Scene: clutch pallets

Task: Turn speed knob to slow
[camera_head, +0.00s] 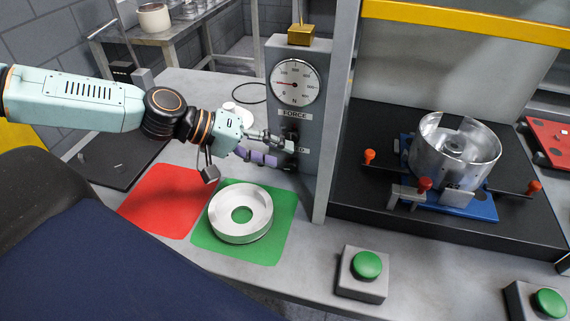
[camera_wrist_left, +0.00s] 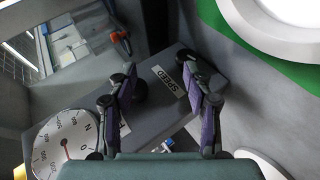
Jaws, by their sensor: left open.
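The grey control panel (camera_head: 316,140) carries a round gauge, a FORCE label and, lower down, a SPEED label, mostly covered in the head view but readable in the left wrist view (camera_wrist_left: 167,80). A dark knob, which looks like the speed knob (camera_wrist_left: 186,54), sits beyond that label, close to the right-hand finger and partly hidden by it. Its setting cannot be read. My left gripper (camera_head: 282,150) is open and empty in front of the panel, its purple-padded fingers either side of the SPEED label in the wrist view (camera_wrist_left: 160,70). My right gripper is not in view.
The gauge (camera_head: 296,82) is above the knobs. A white ring part (camera_head: 225,231) lies on a green mat (camera_head: 278,222) beside a red mat (camera_head: 160,199). Green buttons (camera_head: 366,265) stand at the front. A metal housing (camera_head: 430,160) sits in a blue fixture at right.

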